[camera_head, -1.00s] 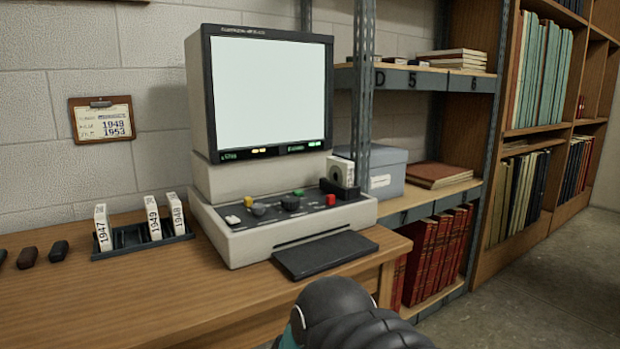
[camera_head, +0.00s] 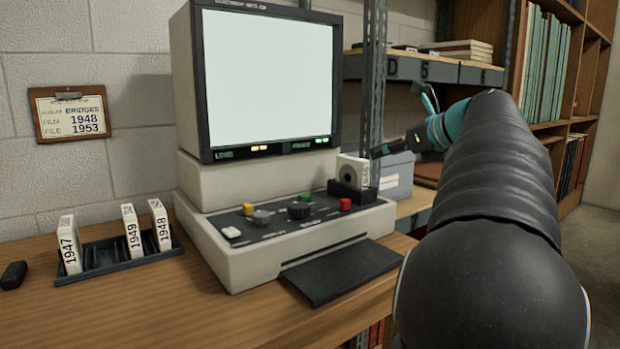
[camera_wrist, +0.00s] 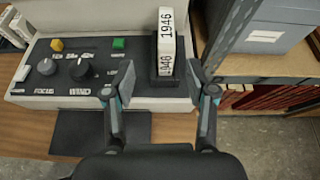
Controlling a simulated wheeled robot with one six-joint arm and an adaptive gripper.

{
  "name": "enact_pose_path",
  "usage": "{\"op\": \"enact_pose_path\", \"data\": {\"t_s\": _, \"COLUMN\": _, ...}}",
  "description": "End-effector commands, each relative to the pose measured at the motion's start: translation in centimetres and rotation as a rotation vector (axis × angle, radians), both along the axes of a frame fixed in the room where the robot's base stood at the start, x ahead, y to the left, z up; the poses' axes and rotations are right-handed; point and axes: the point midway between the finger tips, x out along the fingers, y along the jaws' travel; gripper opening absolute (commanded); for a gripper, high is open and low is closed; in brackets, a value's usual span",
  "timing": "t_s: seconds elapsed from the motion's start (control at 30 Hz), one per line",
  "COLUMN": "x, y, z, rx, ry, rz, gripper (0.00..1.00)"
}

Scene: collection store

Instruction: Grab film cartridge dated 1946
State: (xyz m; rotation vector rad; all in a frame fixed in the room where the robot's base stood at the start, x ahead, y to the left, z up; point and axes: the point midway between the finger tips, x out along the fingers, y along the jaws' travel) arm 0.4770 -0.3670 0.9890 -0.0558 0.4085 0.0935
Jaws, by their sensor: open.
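The white film cartridge marked 1946 (camera_wrist: 167,42) stands upright in the dark holder (camera_wrist: 163,78) at the right end of the microfilm reader's control panel. The cartridge also shows in the head view (camera_head: 354,170), beside the shelf post. My gripper (camera_wrist: 160,98) is open and empty, its two fingers apart below the cartridge in the wrist view, apparently short of it. In the head view my gripper (camera_head: 384,150) is at the right of the cartridge, partly hidden by my arm.
The reader (camera_head: 262,85) with its lit screen fills the middle of the desk. A dark rack (camera_head: 125,262) at left holds cartridges 1947, 1949 and 1948. A shelf post (camera_head: 372,95) and grey box (camera_head: 396,178) stand close to the cartridge. A clipboard (camera_head: 70,113) hangs on the wall.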

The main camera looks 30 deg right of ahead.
Motion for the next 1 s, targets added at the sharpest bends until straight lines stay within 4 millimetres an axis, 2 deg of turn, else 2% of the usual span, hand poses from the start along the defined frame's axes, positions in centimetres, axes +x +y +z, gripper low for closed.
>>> {"op": "enact_pose_path", "data": {"t_s": 0.03, "x": -0.1, "y": -0.7, "z": 0.1, "rx": 0.021, "ry": -0.008, "rz": -0.015, "gripper": 0.56}}
{"op": "enact_pose_path", "data": {"t_s": 0.17, "x": 0.7, "y": -1.0, "z": 0.0, "rx": 0.041, "ry": -0.016, "rz": -0.024, "gripper": 0.56}}
{"op": "enact_pose_path", "data": {"t_s": 0.53, "x": 6.6, "y": -0.4, "z": -2.5, "rx": 0.040, "ry": -0.015, "rz": -0.022, "gripper": 0.56}}
{"op": "enact_pose_path", "data": {"t_s": 0.87, "x": 8.2, "y": -0.3, "z": -3.3, "rx": 0.038, "ry": -0.014, "rz": -0.023, "gripper": 0.56}}
{"op": "enact_pose_path", "data": {"t_s": 1.0, "x": 9.7, "y": -0.1, "z": -4.2, "rx": 0.038, "ry": -0.014, "rz": -0.022, "gripper": 0.56}}
